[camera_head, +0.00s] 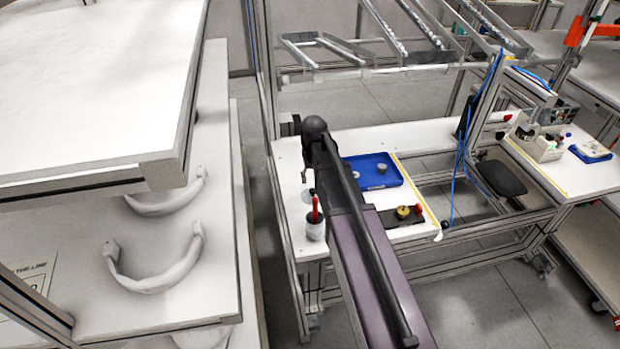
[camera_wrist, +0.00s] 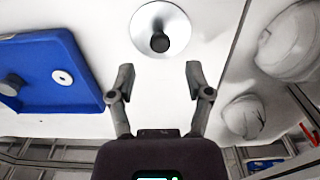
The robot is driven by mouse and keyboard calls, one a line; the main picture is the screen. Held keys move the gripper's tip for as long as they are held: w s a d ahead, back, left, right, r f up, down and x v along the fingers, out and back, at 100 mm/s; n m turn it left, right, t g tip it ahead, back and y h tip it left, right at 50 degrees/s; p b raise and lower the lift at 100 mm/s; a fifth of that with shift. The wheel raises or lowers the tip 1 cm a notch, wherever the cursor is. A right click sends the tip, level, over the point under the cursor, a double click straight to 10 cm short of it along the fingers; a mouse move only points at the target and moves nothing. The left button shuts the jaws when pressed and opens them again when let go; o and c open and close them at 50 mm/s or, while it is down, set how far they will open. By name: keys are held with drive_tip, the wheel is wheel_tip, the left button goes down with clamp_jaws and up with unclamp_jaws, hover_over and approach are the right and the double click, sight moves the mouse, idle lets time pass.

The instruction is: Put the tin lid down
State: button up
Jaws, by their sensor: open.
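The tin lid (camera_wrist: 176,17), a round silvery disc with a dark knob, lies on the white table at the top of the wrist view. My gripper (camera_wrist: 159,78) is open and empty. Its two fingers are spread apart and point toward the lid, with the knob just past the fingertips and clear of them. In the head view my arm hangs over the table and hides much of the gripper; a pale disc, likely the lid (camera_head: 307,195), shows just left of the arm.
A blue tray (camera_head: 390,180) with small round parts lies right of my arm. A cup (camera_head: 315,231) with a red-handled tool stands near the left table edge. A dark plate (camera_head: 388,218) with a yellow knob lies nearby.

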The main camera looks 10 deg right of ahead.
sight(313, 190)
wheel_tip(313, 190, up, 6)
drive_tip(key=p, duration=0.5)
drive_tip(key=shift+r+p, duration=0.1)
drive_tip(key=shift+p, duration=0.2)
idle(0.5)
